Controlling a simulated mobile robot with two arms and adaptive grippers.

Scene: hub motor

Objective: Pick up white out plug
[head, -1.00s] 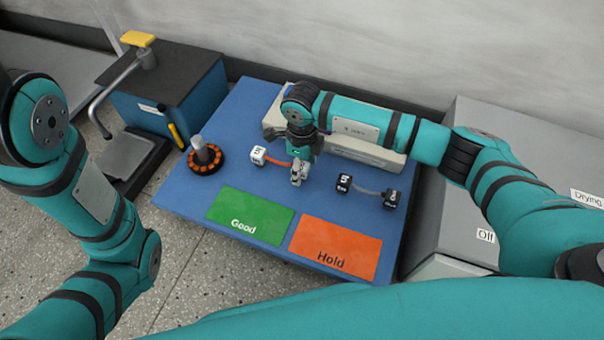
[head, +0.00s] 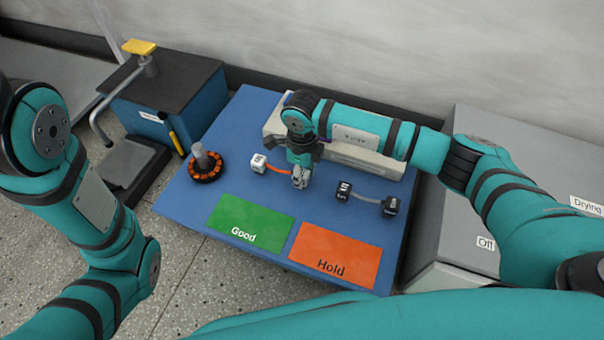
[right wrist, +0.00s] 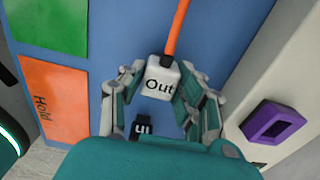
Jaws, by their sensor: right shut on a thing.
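The white out plug (right wrist: 161,80), marked "Out", sits between the fingers of my right gripper (right wrist: 162,90); the gripper is shut on it. An orange cable (right wrist: 177,30) runs from the plug. In the head view my right gripper (head: 299,181) is low over the blue table and largely hides this plug. The cable's other end meets a white plug (head: 258,163) to the left. Whether the held plug touches the table is unclear. My left arm shows at the left of the head view, but its gripper does not.
A black plug pair (head: 366,196) on a grey cable lies right of the gripper. The green Good mat (head: 248,218) and orange Hold mat (head: 335,252) are in front. A round motor part (head: 205,166) stands left. A long light box (head: 365,160) is behind, with a purple piece (right wrist: 266,121).

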